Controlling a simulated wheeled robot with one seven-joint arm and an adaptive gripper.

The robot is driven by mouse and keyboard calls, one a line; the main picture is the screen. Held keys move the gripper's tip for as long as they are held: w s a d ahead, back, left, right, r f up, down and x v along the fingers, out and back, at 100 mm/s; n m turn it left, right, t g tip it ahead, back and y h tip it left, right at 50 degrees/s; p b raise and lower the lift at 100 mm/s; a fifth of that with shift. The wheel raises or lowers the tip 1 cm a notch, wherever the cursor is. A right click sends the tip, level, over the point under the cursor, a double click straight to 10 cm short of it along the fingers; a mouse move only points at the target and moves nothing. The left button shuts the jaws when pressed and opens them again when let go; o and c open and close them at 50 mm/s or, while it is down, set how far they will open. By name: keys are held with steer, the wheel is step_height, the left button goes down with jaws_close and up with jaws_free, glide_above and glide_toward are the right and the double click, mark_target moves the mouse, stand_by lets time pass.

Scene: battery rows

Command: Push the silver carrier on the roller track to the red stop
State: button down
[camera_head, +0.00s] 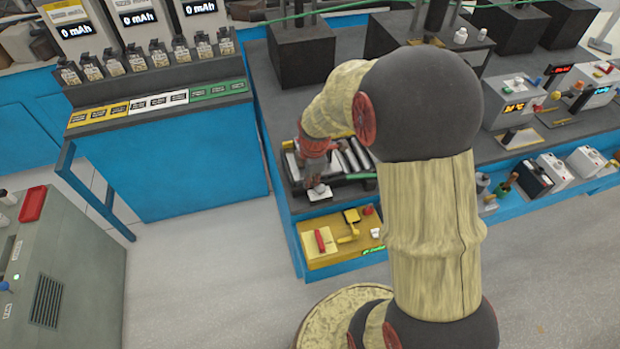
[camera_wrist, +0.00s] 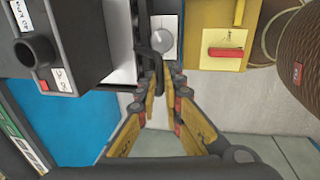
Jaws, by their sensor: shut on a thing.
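The roller track (camera_head: 356,158), with grey metal rollers, lies on the dark bench in the head view, partly behind my arm. I cannot clearly make out the silver carrier or the red stop; my arm and gripper cover part of the track. My gripper (camera_head: 317,180) points down at the bench's front edge, by the track's left end. In the wrist view my gripper (camera_wrist: 163,80) has its fingers close together on a dark handle (camera_wrist: 148,55). Just beyond the fingertips is a grey round knob (camera_wrist: 162,42) on a white plate.
A red bar (camera_wrist: 226,52) on a yellow plate is right of my fingers in the wrist view. The floor (camera_head: 200,270) in front is clear.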

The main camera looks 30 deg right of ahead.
stand_by(0.4)
steer(key=s+d, duration=0.2)
steer(key=d, duration=0.6)
steer(key=s+d+b, duration=0.1)
steer(key=s+d, duration=0.1)
steer(key=d, duration=0.5)
steer(key=s+d+b, duration=0.1)
steer(key=s+d, duration=0.1)
steer(key=d, duration=0.6)
steer(key=shift+s+d, duration=0.3)
steer(key=shift+s, duration=0.05)
steer(key=c, duration=2.2)
jaws_free()
steer(key=shift+d, duration=0.2)
steer(key=shift+o, duration=1.4)
steer(key=shift+a, duration=0.15)
steer(key=shift+r, duration=0.1)
step_height(320, 180, up, 12)
steer(key=s, duration=0.2)
steer(key=shift+a+f, duration=0.2)
steer(key=shift+a, duration=0.05)
